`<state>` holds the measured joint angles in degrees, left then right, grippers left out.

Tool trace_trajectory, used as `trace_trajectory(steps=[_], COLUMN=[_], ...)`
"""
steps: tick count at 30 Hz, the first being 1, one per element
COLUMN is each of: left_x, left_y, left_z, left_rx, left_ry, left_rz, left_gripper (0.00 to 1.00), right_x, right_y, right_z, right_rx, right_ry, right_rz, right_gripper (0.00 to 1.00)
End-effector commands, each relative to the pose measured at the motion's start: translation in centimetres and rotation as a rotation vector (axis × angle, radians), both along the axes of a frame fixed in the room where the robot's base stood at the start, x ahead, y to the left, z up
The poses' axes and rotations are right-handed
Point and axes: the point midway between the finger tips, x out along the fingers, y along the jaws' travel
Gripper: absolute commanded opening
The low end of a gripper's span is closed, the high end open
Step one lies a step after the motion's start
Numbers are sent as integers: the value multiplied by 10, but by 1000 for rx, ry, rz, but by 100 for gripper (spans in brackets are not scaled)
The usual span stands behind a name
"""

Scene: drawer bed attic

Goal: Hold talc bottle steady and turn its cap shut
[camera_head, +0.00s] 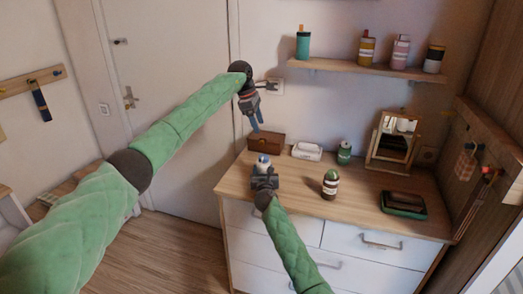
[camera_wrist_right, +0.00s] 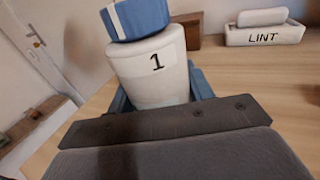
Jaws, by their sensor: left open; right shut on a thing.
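The talc bottle (camera_head: 263,168) stands at the front left of the dresser top. In the right wrist view it is a white bottle (camera_wrist_right: 152,75) marked "1", with a blue cap (camera_wrist_right: 137,17) bearing a white stripe. The cap sits on top and looks slightly tilted there; I cannot tell how tightly it is on. My right gripper (camera_head: 264,180) is shut on the bottle's body, with blue fingers at its sides. My left gripper (camera_head: 258,120) is open and empty, pointing down above and behind the bottle, apart from the cap.
Behind are a brown box (camera_head: 266,142), a white lint box (camera_head: 307,151) and a green jar (camera_head: 344,152). A wall shelf (camera_head: 365,70) holds several bottles.

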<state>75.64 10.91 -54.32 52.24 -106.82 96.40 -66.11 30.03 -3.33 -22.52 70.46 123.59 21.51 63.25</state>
Motion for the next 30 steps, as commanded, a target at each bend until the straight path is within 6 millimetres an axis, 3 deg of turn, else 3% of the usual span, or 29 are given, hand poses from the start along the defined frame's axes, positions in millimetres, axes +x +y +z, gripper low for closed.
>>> trace_trajectory(steps=[4, 14, 30], left_x=[-2, -6, -12], left_y=[-20, -30, -25], left_z=[14, 7, -14], left_rx=[86, 203, 280], left_ry=[-34, 19, 143], left_rz=[-26, 258, 1015], left_gripper=[59, 59, 59], right_x=[0, 0, 0], right_y=[0, 0, 0], right_z=[-1, -1, -1], right_rx=[-1, 0, 0], right_ry=[1, 1, 1], right_rz=[-1, 0, 0], right_gripper=[25, 25, 25])
